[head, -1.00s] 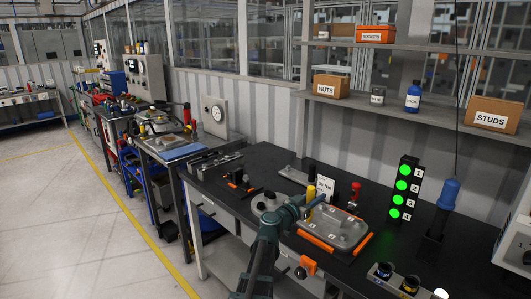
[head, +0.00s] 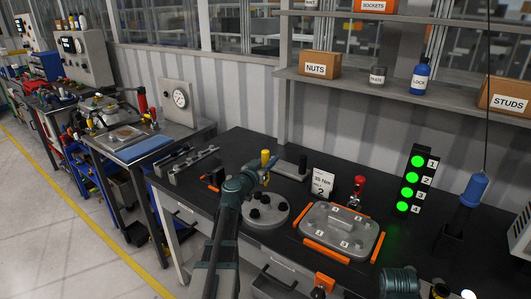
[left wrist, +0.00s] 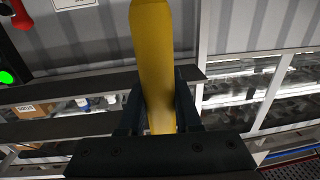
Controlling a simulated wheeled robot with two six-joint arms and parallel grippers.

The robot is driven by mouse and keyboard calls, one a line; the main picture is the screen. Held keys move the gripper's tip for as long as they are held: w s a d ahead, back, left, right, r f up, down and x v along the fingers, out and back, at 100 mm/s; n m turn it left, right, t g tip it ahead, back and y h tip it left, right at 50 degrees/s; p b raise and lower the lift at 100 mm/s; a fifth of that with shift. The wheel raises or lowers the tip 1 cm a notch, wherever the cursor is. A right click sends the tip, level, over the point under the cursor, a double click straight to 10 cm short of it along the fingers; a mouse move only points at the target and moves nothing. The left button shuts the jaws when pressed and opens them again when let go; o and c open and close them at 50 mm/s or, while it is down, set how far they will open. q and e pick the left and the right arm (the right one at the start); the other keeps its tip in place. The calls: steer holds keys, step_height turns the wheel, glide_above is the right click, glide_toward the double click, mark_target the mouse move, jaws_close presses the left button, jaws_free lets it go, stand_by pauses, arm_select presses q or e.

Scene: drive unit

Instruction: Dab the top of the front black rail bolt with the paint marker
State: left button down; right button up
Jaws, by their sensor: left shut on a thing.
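My left gripper (head: 265,174) is shut on the yellow paint marker (head: 265,158), above the bench just behind the round grey disc. The marker stands roughly upright. In the left wrist view the marker (left wrist: 152,55) fills the space between the dark fingers of my left gripper (left wrist: 158,102). Grey rails (head: 190,163) with dark fittings lie at the bench's left end, left of the gripper and apart from it. I cannot make out which fitting is the front black bolt. My right gripper is not in view; a teal part of my right arm shows at bottom right.
The round disc (head: 266,214) with black knobs and the grey lidded case (head: 342,231) edged by orange bars stand on the black bench. Behind them are a card (head: 322,184), a red-topped tool (head: 358,187) and a green light stack (head: 410,184). A shelf (head: 350,88) hangs above.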

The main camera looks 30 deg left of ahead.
arm_select(q)
step_height(320, 180, down, 4)
steer(key=b, duration=0.4)
steer(key=shift+w+r, duration=0.1)
steer(key=shift+r, duration=0.05)
stand_by(0.8)
steer(key=shift+f+b, duration=0.25)
steer(key=shift+b, duration=0.15)
steer(key=shift+f, duration=0.1)
steer(key=shift+f+b, duration=0.2)
steer(key=shift+b, duration=0.1)
steer(key=shift+f+b, duration=0.35)
steer(key=shift+f, duration=0.05)
stand_by(1.5)
